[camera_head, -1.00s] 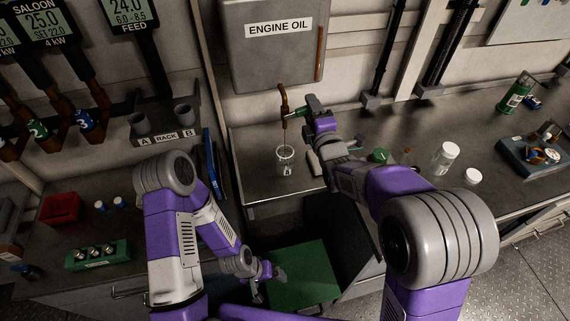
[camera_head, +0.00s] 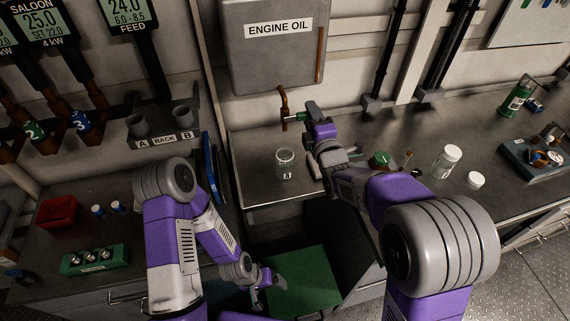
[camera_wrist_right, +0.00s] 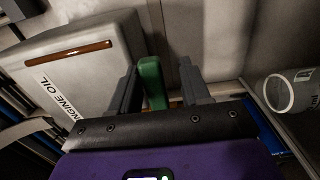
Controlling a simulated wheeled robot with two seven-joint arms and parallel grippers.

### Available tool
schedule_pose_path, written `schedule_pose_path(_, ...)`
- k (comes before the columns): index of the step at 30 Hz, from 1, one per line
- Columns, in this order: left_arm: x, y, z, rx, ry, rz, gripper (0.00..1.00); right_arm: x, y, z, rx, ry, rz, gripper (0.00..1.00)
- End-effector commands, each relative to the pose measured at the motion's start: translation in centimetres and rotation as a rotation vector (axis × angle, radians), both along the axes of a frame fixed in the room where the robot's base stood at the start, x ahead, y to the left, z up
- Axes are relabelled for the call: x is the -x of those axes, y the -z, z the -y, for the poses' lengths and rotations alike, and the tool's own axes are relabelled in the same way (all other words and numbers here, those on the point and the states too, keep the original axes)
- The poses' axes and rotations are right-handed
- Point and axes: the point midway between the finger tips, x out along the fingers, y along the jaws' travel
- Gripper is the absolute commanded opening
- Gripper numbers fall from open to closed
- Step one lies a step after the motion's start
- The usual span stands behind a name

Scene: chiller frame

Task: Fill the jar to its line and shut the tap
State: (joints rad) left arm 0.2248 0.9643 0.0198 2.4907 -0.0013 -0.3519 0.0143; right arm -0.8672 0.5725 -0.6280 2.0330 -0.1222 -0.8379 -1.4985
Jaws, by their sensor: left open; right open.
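The clear glass jar (camera_head: 285,164) stands upright on the grey counter below the copper tap (camera_head: 284,101), with a small label on its front. No stream shows between the tap and the jar. I cannot make out the liquid level or the line. My right gripper (camera_head: 305,113) is open at the tap's green handle (camera_head: 296,117). In the right wrist view the green handle (camera_wrist_right: 152,84) stands between the open fingers (camera_wrist_right: 158,90), nearer the left one. My left gripper (camera_head: 277,275) is open and empty, low at the front, above a green surface.
The engine oil tank (camera_head: 273,52) hangs above the tap. White containers (camera_head: 446,162) and a green bottle (camera_head: 516,97) stand on the counter to the right. A cup rack (camera_head: 165,140) and a red bin (camera_head: 59,212) are at the left.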

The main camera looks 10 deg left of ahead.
Motion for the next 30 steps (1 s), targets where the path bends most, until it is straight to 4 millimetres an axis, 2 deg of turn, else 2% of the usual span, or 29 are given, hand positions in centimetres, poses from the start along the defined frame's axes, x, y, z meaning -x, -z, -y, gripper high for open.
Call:
schedule_pose_path(8, 0.0, -0.2, 0.0, 0.0, 0.0, 0.0, 0.94, 0.0, -0.3, 0.0, 0.0, 0.0, 0.0, 0.47)
schedule_pose_path(30, 0.0, -2.0, 0.0, 0.0, 0.0, 0.0, 0.94, 0.0, -3.4, 0.0, -0.001, -0.001, 0.002, 0.47)
